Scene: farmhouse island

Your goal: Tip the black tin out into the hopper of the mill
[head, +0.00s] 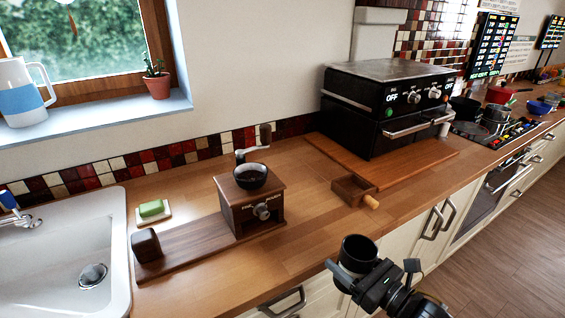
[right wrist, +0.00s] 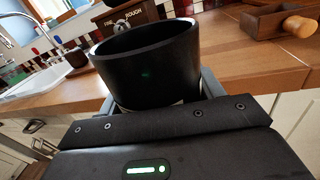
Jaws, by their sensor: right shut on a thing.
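My right gripper (head: 353,274) is shut on the black tin (head: 359,248) and holds it upright, in front of the counter's edge. In the right wrist view the tin (right wrist: 150,62) stands between the fingers with its open rim up; its contents cannot be made out. The mill (head: 238,211) is a dark wooden box on a long wooden base on the counter, left of and beyond the tin. Its hopper (head: 249,177) is a dark bowl on top, with a crank above. Part of the mill (right wrist: 124,17) shows behind the tin in the wrist view. My left gripper is not in view.
A small wooden drawer (head: 350,189) with a pale knob lies on the counter, right of the mill. A black oven (head: 385,110) on a wooden board stands behind it. A sink (head: 60,260) and green soap (head: 151,209) are at left. Counter between mill and front edge is clear.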

